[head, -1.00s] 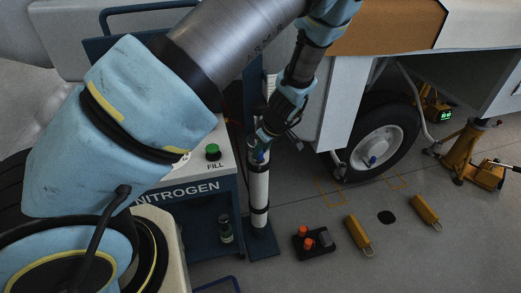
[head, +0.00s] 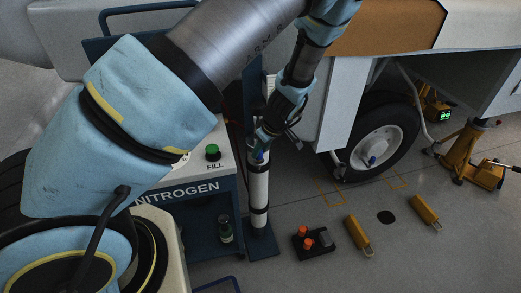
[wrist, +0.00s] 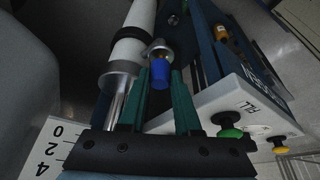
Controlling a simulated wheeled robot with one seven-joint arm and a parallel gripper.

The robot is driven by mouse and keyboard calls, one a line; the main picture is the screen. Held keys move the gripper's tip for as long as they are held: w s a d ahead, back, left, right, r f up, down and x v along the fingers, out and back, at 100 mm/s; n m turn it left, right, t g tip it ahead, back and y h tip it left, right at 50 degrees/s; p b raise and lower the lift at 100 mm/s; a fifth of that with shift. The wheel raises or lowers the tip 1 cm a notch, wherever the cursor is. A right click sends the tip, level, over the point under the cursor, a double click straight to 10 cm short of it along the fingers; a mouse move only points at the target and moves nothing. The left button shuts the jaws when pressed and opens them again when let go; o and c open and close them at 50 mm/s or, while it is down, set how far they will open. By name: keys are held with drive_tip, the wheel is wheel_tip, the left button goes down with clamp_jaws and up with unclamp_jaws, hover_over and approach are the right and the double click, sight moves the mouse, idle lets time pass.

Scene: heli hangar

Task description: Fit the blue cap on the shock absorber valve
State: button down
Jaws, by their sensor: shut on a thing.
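The shock absorber (head: 259,188) is an upright white cylinder with dark bands beside the nitrogen cart, and it also shows in the wrist view (wrist: 127,50). Its metal valve (wrist: 158,47) juts from the collar in the wrist view. The blue cap (wrist: 160,75) sits between the green fingertips of my gripper (wrist: 160,85), which is shut on it. In the wrist view the cap lines up with the valve and overlaps its near end. I cannot tell whether it touches or is seated. In the head view my gripper (head: 262,144) is at the upper part of the cylinder, with the cap (head: 260,155) small there.
The nitrogen cart (head: 190,187) with its green FILL button (head: 212,152) stands close on the left. A white panel (head: 344,105) and the wheel (head: 376,137) are on the right. A black tray (head: 314,246) with orange pieces and yellow chocks (head: 357,234) lie on the floor.

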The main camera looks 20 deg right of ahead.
drive_tip(key=shift+r+p, duration=0.4)
drive_tip(key=shift+r, duration=0.3)
drive_tip(key=shift+r, duration=0.15)
idle(0.7)
drive_tip(key=shift+r+p, duration=0.5)
drive_tip(key=shift+r, duration=0.1)
idle(0.7)
drive_tip(key=c, duration=0.9)
unclamp_jaws()
drive_tip(key=p+v, duration=0.8)
drive_tip(key=v, duration=0.3)
drive_tip(key=shift+p, duration=0.3)
